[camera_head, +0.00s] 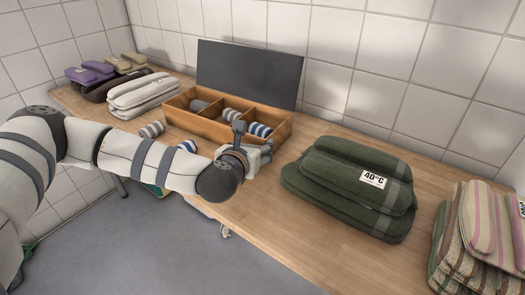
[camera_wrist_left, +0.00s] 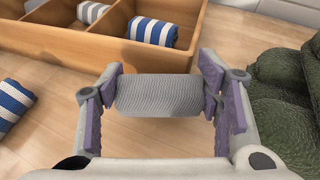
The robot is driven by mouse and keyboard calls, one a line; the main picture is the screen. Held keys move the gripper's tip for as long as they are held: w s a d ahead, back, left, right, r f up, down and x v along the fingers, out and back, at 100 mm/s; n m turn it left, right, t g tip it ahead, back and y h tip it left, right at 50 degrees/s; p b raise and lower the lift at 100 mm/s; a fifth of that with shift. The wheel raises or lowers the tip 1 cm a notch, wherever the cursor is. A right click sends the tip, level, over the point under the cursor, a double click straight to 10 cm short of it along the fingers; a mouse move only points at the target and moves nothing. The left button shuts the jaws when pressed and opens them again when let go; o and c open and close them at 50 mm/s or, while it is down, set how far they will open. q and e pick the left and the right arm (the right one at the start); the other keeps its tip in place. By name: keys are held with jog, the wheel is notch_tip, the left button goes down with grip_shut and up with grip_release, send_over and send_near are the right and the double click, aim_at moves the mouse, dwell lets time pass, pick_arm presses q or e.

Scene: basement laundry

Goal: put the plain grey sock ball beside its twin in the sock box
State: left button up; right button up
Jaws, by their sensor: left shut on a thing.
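The plain grey sock ball (camera_wrist_left: 160,96) is held crosswise between the purple pads of my left gripper (camera_wrist_left: 163,98) in the left wrist view. In the head view my left gripper (camera_head: 252,155) is at the front right of the sock box (camera_head: 205,125), and the ball cannot be made out there. The box is wooden, with dividers. Its left compartment holds a plain grey sock ball (camera_head: 199,105); the middle one holds grey-and-white striped balls (camera_head: 231,115); the right one holds blue-and-white striped balls (camera_head: 260,130). My right gripper is not in view.
A grey striped ball (camera_head: 151,130) and a blue striped ball (camera_head: 187,146) lie on the table before the box. Folded green towels (camera_head: 350,190) stand to the right, white ones (camera_head: 143,93) to the left. The box's dark lid (camera_head: 250,72) stands up behind.

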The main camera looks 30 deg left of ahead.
pick_arm(q)
notch_tip(320, 180, down, 4)
jog(key=shift+r+b, duration=0.1)
jog(key=shift+b, duration=0.3)
jog(key=shift+s+r, duration=0.2)
jog(key=shift+r, duration=0.3)
jog(key=shift+f, duration=0.2)
jog(key=o, duration=1.2)
jog(key=shift+r, duration=0.1)
jog(key=shift+c, duration=0.2)
jog(key=shift+w, duration=0.1)
